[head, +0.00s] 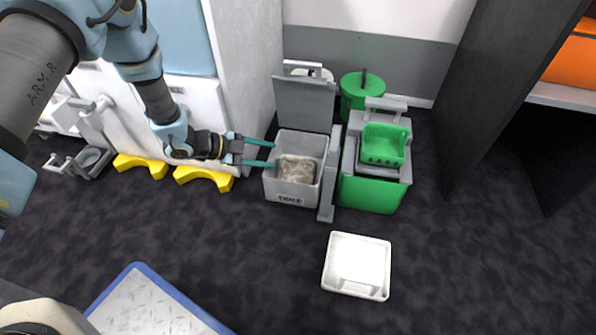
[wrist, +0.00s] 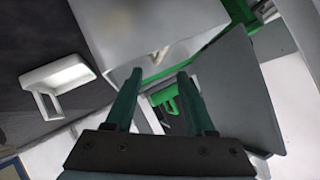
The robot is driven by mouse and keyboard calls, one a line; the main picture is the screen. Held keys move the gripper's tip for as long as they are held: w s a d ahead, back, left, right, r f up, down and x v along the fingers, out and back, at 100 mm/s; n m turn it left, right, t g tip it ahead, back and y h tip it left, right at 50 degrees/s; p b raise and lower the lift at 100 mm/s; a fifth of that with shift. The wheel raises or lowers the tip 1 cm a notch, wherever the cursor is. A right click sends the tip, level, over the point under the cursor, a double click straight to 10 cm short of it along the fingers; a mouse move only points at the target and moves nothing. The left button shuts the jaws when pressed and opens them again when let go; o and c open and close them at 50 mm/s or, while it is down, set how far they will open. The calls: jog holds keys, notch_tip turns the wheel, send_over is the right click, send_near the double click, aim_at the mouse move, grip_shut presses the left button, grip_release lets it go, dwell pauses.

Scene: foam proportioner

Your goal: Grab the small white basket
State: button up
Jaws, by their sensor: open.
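The small white basket (head: 357,265) sits on the dark floor, in front of the grey and green bins. It is open-topped and looks empty. In the wrist view a white basket (wrist: 62,76) with a handle-like loop shows at the left. My gripper (head: 270,154) is open and empty, its two teal fingers pointing right at the left side of the grey bin (head: 292,190). The gripper is well apart from the basket, up and to its left. In the wrist view the fingers (wrist: 160,76) spread below a pale box-like body.
The grey bin has its lid (head: 305,104) raised and brownish contents. Right of it stands a green bin (head: 370,194) with a green basket (head: 384,145) on top. Yellow blocks (head: 203,177) lie left. A blue-edged plate (head: 155,305) lies front left. Floor around the basket is clear.

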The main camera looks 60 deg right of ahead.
aim_at(296, 159)
jog(key=b+x, duration=0.4)
jog(key=x, duration=0.4)
jog(key=shift+d, duration=0.1)
grip_shut()
jog(key=shift+s, duration=0.1)
dwell(1.2)
